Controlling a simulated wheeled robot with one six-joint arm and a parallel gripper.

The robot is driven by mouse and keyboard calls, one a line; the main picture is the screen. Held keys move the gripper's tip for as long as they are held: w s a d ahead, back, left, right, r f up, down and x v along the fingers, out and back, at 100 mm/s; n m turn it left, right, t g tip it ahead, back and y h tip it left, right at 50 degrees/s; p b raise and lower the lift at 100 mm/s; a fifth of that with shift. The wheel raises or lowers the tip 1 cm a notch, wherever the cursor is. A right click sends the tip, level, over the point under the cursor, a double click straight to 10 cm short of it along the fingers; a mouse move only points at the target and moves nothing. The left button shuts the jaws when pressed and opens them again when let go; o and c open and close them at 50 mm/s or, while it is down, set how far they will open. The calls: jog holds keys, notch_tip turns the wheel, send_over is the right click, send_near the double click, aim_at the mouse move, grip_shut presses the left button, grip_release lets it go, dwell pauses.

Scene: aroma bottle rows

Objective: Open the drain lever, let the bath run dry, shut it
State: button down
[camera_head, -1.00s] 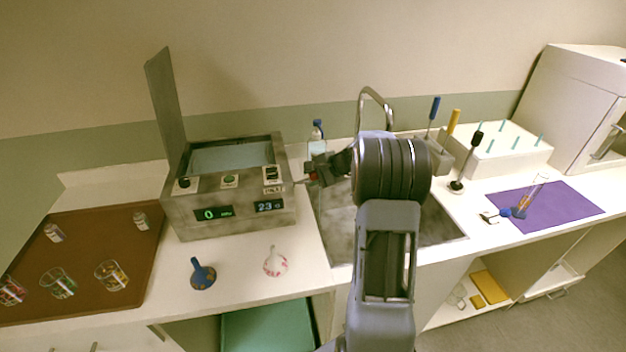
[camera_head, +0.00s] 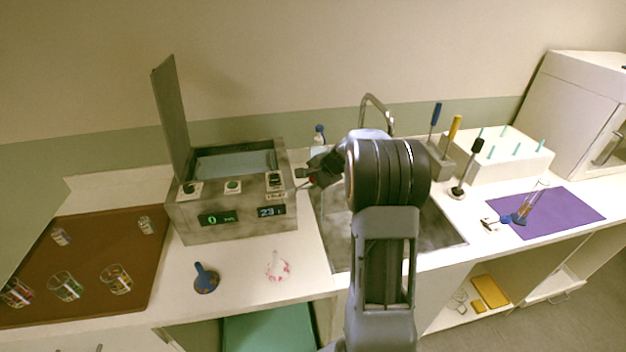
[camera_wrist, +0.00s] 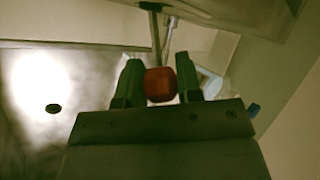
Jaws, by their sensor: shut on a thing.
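The bath (camera_head: 232,230) is a grey box with its lid (camera_head: 170,115) raised and two lit displays on its front. Pale blue water (camera_head: 235,163) shows inside it. The drain lever is on the bath's right side, and its red knob (camera_head: 313,179) is partly hidden by my gripper (camera_head: 312,174). In the wrist view the red knob (camera_wrist: 160,84) sits between the two green fingers of my gripper (camera_wrist: 160,80), which is shut on it. The lever's thin rod (camera_wrist: 155,38) runs from the knob toward the bath wall.
A sink (camera_head: 440,235) with a curved tap (camera_head: 375,110) lies to the right, partly behind my arm. A blue stopper-like item (camera_head: 205,278) and a white-and-red one (camera_head: 278,267) stand in front of the bath. A brown tray (camera_head: 100,240) with several glasses is at left.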

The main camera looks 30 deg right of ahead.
jog(key=c, duration=0.8)
grip_release()
jog(key=b+v, duration=0.1)
jog(key=v, duration=1.2)
jog(key=shift+s+r+b, duration=0.25)
jog(key=shift+r+b, duration=0.05)
